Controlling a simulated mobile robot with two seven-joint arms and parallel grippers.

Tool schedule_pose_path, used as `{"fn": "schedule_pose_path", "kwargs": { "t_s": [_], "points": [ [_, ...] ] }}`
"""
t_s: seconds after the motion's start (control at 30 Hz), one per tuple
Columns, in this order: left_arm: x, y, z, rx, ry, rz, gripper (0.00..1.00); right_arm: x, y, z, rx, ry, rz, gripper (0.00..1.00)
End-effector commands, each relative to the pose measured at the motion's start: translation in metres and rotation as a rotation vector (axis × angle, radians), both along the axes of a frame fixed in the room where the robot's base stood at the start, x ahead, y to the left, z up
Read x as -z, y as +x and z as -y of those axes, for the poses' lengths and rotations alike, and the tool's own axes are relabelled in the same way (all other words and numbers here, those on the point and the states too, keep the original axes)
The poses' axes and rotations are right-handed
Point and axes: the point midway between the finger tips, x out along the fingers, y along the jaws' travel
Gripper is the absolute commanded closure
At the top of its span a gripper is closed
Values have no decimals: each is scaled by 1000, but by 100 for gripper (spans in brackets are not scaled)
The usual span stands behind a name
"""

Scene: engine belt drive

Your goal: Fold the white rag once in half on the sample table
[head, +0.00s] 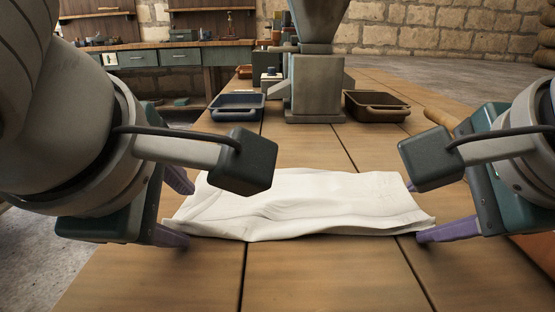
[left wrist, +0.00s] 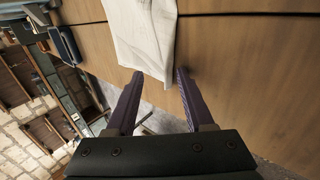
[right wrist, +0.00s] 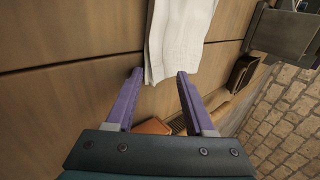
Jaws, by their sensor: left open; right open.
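The white rag (head: 300,205) lies spread on the wooden sample table (head: 310,275) as a wide, wrinkled strip. My left gripper (head: 188,212) is open at the rag's left end. In the left wrist view, its purple fingers (left wrist: 157,78) stand apart with the rag's end (left wrist: 145,40) between or just ahead of their tips. My right gripper (head: 418,215) is open at the rag's right end. In the right wrist view, its fingers (right wrist: 160,75) stand on both sides of the rag's end (right wrist: 172,45). Part of the rag's far edge is hidden behind my wrist cameras.
A grey machine with a hopper (head: 316,85) stands at the back of the table. A blue tray (head: 237,107) is left of it and a brown tray (head: 377,106) right of it. The table in front of the rag is clear.

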Motion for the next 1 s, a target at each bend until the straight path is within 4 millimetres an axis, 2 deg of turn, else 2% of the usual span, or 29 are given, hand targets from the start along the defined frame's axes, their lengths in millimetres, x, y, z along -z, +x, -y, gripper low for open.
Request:
{"fn": "schedule_pose_path", "kwargs": {
  "t_s": [0.17,0.5,0.63,0.77,1.0],
  "points": [
    [-12,-2,1,1,-2,4,45,-12,-2,0,-1,2,2,45],
    [-67,-27,1,4,-3,5,45,-67,-26,-1,-2,1,5,45],
    [-84,-35,1,1,-2,3,45,-84,-35,-1,-1,2,4,45],
    [-90,-40,0,0,0,1,45,-90,-40,0,-1,0,1,45],
    [-90,-40,0,0,0,-1,45,-90,-40,0,0,0,-1,45]
  ]
}}
